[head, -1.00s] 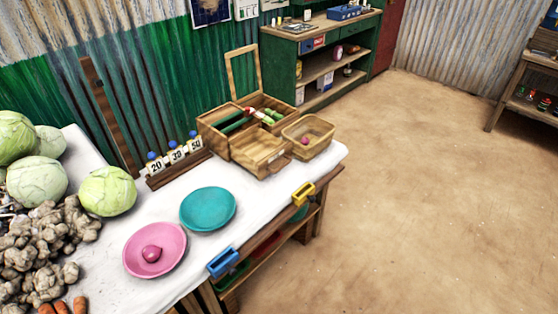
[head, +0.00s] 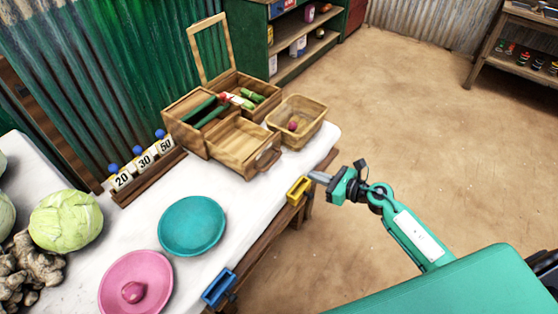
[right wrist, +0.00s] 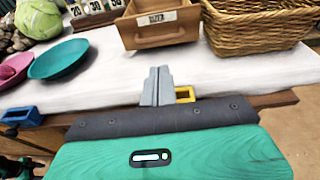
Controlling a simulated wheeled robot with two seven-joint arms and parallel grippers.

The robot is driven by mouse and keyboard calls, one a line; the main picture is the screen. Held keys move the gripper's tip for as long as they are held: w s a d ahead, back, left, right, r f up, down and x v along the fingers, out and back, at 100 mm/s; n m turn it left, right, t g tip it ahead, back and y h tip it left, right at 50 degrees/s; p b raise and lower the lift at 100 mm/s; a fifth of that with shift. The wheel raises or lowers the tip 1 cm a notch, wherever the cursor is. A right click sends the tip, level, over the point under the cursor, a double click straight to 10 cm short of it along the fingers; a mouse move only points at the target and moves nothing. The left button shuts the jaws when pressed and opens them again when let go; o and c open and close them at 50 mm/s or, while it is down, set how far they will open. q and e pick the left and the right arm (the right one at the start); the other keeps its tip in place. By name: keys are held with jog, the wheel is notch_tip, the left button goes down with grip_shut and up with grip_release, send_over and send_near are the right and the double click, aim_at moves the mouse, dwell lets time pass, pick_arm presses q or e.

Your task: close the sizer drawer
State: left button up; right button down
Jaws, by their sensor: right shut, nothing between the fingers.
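The sizer drawer (head: 238,160) is a wooden drawer pulled out of the front of the wooden box (head: 185,105) on the white-topped table. Its handle (head: 269,159) faces the table's front edge. In the right wrist view the drawer front (right wrist: 160,35) carries a "SIZER" label and shows at the top, beyond the fingers. My right gripper (head: 318,177) is shut and empty, off the table's front edge beside the yellow clip, apart from the drawer. In the right wrist view its closed fingers (right wrist: 157,75) point toward the drawer. My left gripper is not in view.
A wicker basket (head: 312,116) with a pink item stands right beside the drawer. The box's lid frame (head: 211,48) stands upright. A teal plate (head: 192,226), pink plate (head: 160,274), yellow clip (head: 298,189) and blue clip (head: 219,287) are nearer. Open floor lies right.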

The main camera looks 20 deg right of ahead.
jog(key=p, duration=0.1)
send_near(274, 161)
jog(key=p+x, duration=0.1)
jog(key=x, duration=0.4)
jog(key=shift+w+a+f, duration=0.2)
jog(key=shift+w, duration=0.15)
jog(key=shift+w+a, duration=0.15)
jog(key=shift+w, duration=0.05)
jog(key=shift+w+a+f, duration=0.15)
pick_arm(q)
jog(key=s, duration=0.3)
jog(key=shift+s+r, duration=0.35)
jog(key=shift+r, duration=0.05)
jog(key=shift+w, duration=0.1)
